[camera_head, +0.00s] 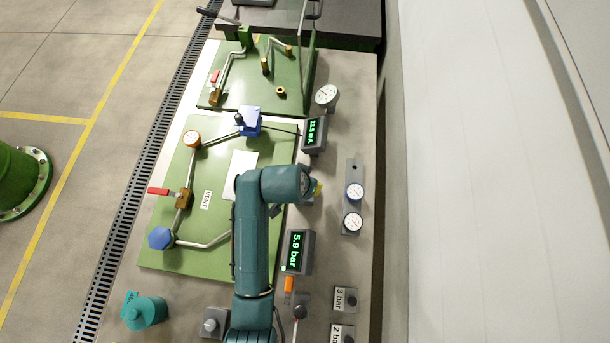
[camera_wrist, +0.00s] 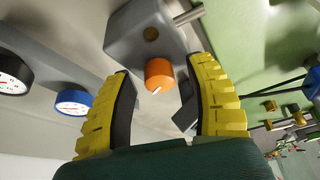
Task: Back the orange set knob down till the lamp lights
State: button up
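The orange set knob (camera_wrist: 158,75) shows in the wrist view, with a white mark on its face. It sits on a grey box (camera_wrist: 139,35). A small round brownish disc (camera_wrist: 151,34) on the same box looks like the lamp and appears unlit. My gripper (camera_wrist: 162,84) is open, its two yellow fingers on either side of the knob with gaps visible; I cannot tell how deep they reach. In the head view my gripper (camera_head: 317,188) is mostly hidden by my arm, and the knob is not visible there.
A display (camera_head: 298,252) reads 5.9 bar; another (camera_head: 314,134) shows a mA value. Two dial gauges (camera_head: 354,191) stand on a grey plate right of my gripper. A green panel (camera_head: 160,256) with pipes and valves lies to the left. The right bench strip has bare patches.

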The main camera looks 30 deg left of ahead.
grip_shut()
jog(key=shift+s+r+n+p, duration=0.15)
jog(key=shift+n+p, duration=0.25)
jog(key=shift+p, duration=0.45)
jog(key=shift+n, duration=0.4)
jog(key=shift+o, duration=0.4)
grip_release()
jog(key=v, duration=1.1)
jog(key=shift+d+r, duration=0.25)
jog(key=shift+r, duration=0.05)
